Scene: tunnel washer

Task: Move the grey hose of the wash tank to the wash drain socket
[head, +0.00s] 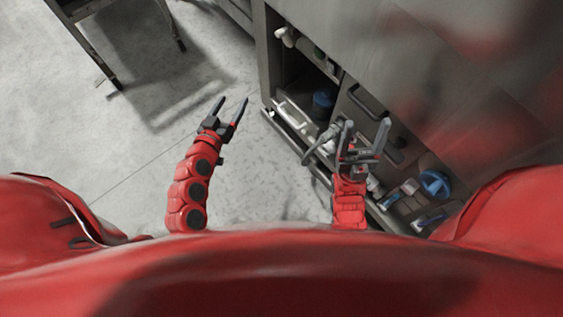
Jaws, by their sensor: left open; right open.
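A grey hose (313,149) curves out of the lower front of the steel washer, just left of my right gripper. Its end near the gripper is partly hidden. My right gripper (366,123) is open, with its fingers in front of the washer's lower openings. I cannot tell whether it touches the hose. My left gripper (231,100) is open and empty above the floor, left of the washer and apart from it. I cannot tell which fitting is the wash drain socket.
The washer (420,60) fills the upper right. Its lower bays hold a blue round part (323,102), a white handle (295,117) and a blue handwheel (435,183). A dark table or cart (75,10) stands upper left. The grey floor (130,150) between is clear.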

